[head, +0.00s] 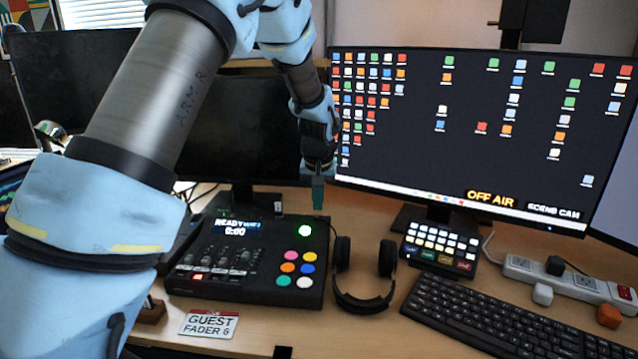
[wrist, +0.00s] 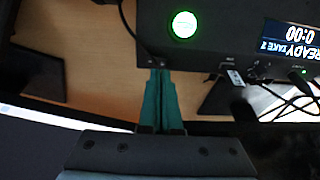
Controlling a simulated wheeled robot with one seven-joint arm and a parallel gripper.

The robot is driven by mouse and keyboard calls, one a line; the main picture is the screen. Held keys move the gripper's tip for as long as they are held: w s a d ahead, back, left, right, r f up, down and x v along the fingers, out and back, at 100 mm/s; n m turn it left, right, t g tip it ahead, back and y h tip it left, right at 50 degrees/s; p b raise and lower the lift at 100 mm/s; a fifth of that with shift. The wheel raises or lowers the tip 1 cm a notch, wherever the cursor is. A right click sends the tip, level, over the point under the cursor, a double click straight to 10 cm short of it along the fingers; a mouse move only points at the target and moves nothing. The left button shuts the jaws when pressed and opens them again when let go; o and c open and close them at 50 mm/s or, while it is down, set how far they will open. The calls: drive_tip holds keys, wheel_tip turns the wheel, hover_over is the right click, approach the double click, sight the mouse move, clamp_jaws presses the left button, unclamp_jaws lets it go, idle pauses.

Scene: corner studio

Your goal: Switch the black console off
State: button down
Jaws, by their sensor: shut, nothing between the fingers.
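The black console (head: 255,285) stands on the desk with its display (head: 238,228) lit and reading "READY" and "0:00". A round button (head: 305,231) at its upper right glows green; it also shows in the wrist view (wrist: 184,25). My gripper (head: 318,207) points down behind the console's back right corner, its teal fingers closed together and empty. In the wrist view my gripper (wrist: 161,75) has its fingertips at the console's back edge; I cannot tell whether they touch it. A small white-marked part (wrist: 233,78) and plugged cables sit along that back edge.
Black headphones (head: 362,280) lie right of the console. A small button pad (head: 440,248), a keyboard (head: 490,320) and a power strip (head: 570,278) are further right. A "GUEST FADER 6" card (head: 208,324) lies in front. Monitors stand behind, one showing "OFF AIR" (head: 490,198).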

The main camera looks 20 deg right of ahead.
drive_tip(key=shift+a+f, duration=0.1)
drive_tip(key=shift+f, duration=0.7)
